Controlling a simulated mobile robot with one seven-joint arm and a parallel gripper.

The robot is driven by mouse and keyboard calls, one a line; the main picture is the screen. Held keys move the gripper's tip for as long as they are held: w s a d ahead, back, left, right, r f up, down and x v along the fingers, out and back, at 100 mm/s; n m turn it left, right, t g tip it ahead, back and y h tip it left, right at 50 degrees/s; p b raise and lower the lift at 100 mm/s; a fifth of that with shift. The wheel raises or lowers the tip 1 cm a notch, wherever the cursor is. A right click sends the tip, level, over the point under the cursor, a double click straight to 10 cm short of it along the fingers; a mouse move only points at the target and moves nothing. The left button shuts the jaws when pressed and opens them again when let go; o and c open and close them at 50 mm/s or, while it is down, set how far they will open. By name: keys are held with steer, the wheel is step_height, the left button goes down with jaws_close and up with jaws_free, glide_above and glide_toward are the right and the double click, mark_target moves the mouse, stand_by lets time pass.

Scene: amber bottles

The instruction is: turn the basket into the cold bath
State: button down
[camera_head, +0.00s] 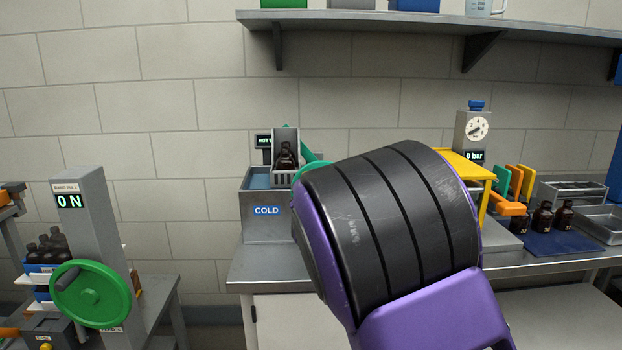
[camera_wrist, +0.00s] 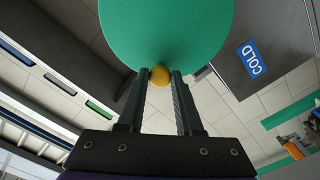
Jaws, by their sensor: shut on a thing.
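The basket (camera_head: 292,136) is a narrow grey holder with amber bottles (camera_head: 285,157) in it. It stands upright at the right part of the cold bath, a grey tank (camera_head: 264,228) with a blue COLD label. Bluish water (camera_head: 259,181) shows to its left. How deep the basket sits is unclear. A green wheel (camera_head: 308,163) shows behind my arm, mostly hidden. In the wrist view, my gripper (camera_wrist: 160,80) is shut on a small yellow knob (camera_wrist: 160,75) at the edge of the green wheel (camera_wrist: 165,30). The tank (camera_wrist: 225,70) is on the right there.
A small display (camera_head: 263,141) stands behind the tank. To the right are a yellow stand (camera_head: 470,165), a pressure gauge (camera_head: 474,128), and amber bottles on a blue mat (camera_head: 560,242). A grey post with another green wheel (camera_head: 90,294) stands at left. A shelf (camera_head: 400,19) runs above.

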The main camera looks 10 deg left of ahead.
steer(key=shift+s+a+f+n, duration=0.1)
steer(key=shift+a+f+n, duration=0.3)
steer(key=shift+f+n, duration=0.95)
steer(key=shift+s+a+f+n, duration=0.1)
steer(key=shift+a+f+n, duration=0.35)
steer(key=shift+n, duration=1.65)
steer(key=shift+s+a+f+n, duration=0.1)
steer(key=shift+a+f+n, duration=0.2)
steer(key=shift+f+n, duration=1.05)
steer(key=shift+r+n, duration=0.25)
steer(key=shift+n, duration=0.45)
steer(key=shift+d, duration=0.1)
steer(key=c, duration=0.6)
jaws_free()
steer(key=shift+r, duration=0.1)
